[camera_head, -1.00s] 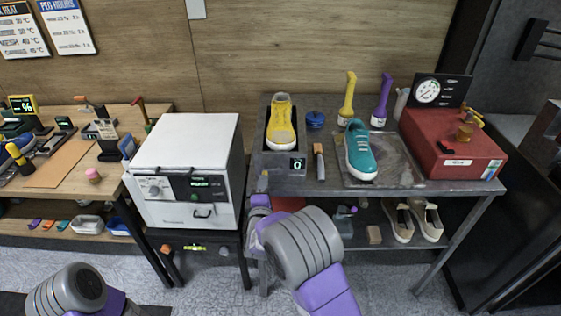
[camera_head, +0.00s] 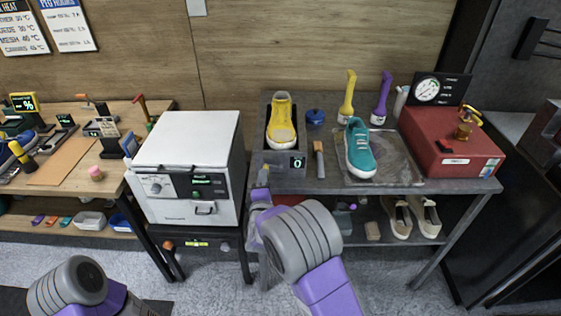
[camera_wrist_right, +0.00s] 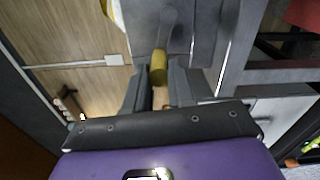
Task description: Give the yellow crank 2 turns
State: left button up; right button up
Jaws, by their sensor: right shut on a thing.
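The yellow crank's grip (camera_wrist_right: 159,68) shows in the right wrist view as a short yellow cylinder between my right fingers. My right gripper (camera_wrist_right: 160,88) is shut on it. In the head view the crank (camera_head: 263,176) is a small yellowish patch at the front left edge of the grey bench, mostly hidden by my right gripper. Behind it a yellow sneaker (camera_head: 281,122) sits on a dark stand with a display (camera_head: 297,162) that reads 0. Of my left arm only a link shows at the lower left; its gripper is out of view.
A white oven-like box (camera_head: 188,150) stands close to the left. On the grey bench (camera_head: 326,182) are a brush (camera_head: 319,158), a teal sneaker (camera_head: 360,148) on a tray, and a red box (camera_head: 450,145). A shelf below holds beige shoes (camera_head: 412,218).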

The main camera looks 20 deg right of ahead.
jog(key=shift+s+d+r+p, duration=0.15)
jog(key=shift+d+r+p, duration=0.25)
jog(key=shift+d+r, duration=0.25)
jog(key=shift+r, duration=0.15)
jog(key=shift+s+d+r+p, duration=0.15)
jog(key=shift+d+r+p, duration=0.3)
jog(key=shift+r+p, duration=0.15)
jog(key=shift+s+d+r+p, duration=0.15)
jog(key=shift+d+r+p, duration=0.3)
jog(key=shift+d, duration=0.2)
jog(key=shift+d, duration=0.1)
